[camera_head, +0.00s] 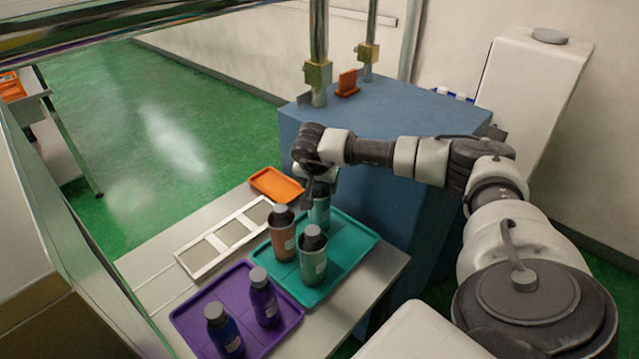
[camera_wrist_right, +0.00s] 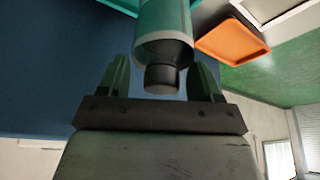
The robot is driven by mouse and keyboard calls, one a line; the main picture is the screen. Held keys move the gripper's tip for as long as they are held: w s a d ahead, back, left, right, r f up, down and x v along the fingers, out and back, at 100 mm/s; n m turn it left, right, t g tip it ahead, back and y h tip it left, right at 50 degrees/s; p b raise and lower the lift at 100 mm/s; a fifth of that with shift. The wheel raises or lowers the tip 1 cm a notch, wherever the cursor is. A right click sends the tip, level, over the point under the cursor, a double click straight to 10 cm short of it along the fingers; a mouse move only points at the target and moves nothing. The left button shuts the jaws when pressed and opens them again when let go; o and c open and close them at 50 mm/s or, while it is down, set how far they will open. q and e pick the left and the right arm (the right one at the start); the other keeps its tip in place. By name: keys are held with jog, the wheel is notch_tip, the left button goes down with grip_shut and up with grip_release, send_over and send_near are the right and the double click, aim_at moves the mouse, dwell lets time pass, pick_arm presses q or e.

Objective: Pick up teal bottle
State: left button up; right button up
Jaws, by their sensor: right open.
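The teal bottle (camera_head: 319,213) stands upright at the back of the teal tray (camera_head: 355,246), partly hidden by my right gripper. My right gripper (camera_head: 318,184) is above the bottle, reaching down at its top. In the right wrist view the teal bottle (camera_wrist_right: 165,22) shows with its dark grey cap (camera_wrist_right: 162,78) between the two fingers of my right gripper (camera_wrist_right: 162,84). The fingers are open, with a gap on each side of the cap. My left gripper is not in view.
A reddish-brown bottle (camera_head: 283,243) and a grey-green bottle (camera_head: 312,266) stand close by on the teal tray. A purple tray (camera_head: 190,312) holds a purple bottle (camera_head: 264,303) and a blue bottle (camera_head: 223,336). An orange tray (camera_head: 276,185) and a blue machine (camera_head: 400,130) with metal posts lie behind.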

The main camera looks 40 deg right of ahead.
grip_shut()
dwell(0.3)
jog(key=shift+w, duration=0.1)
